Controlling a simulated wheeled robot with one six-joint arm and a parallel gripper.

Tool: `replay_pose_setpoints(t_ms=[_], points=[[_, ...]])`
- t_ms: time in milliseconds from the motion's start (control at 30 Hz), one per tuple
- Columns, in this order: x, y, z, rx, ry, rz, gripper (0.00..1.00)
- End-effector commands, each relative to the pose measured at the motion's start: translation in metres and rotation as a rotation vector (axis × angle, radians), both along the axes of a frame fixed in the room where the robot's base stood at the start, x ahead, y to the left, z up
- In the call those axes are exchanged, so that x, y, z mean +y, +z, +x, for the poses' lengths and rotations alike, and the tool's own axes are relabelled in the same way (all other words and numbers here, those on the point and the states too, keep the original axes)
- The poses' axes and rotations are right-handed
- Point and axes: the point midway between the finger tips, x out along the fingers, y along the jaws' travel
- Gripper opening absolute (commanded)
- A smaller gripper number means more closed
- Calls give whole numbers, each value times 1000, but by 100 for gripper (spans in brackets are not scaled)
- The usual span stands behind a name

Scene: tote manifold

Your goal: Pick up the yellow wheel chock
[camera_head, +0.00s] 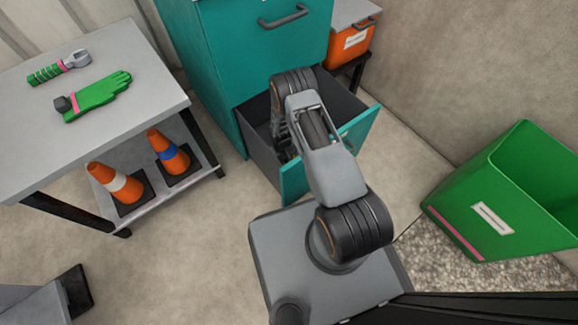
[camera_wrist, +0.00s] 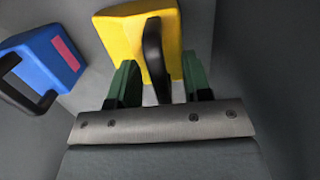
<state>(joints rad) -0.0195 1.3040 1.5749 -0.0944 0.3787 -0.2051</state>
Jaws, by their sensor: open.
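The yellow wheel chock (camera_wrist: 119,38) lies in the drawer at the top middle of the wrist view, with a black handle standing up from it. My gripper (camera_wrist: 158,84) is open, with a green-tipped finger on each side of the black handle. I cannot tell whether the fingers touch the chock. In the head view my arm reaches into the open lower drawer (camera_head: 295,190) of the teal cabinet (camera_head: 260,65), and it hides the chock there.
A blue block (camera_wrist: 45,62) with a black handle and a pink mark lies left of the chock. The grey drawer walls are close on the right. A green bin (camera_head: 490,185), a grey table (camera_head: 150,95) and orange cones (camera_head: 120,183) stand around the cabinet.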

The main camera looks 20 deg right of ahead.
Motion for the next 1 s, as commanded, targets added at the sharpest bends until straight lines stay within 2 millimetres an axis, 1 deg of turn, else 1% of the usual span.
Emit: replay_pose_setpoints(t_ms=[67, 500, 1000], points=[[0, 1, 0, 0, 0, 0, 43], [0, 1, 0, 1, 0, 0, 1], [0, 1, 0, 0, 0, 0, 0]])
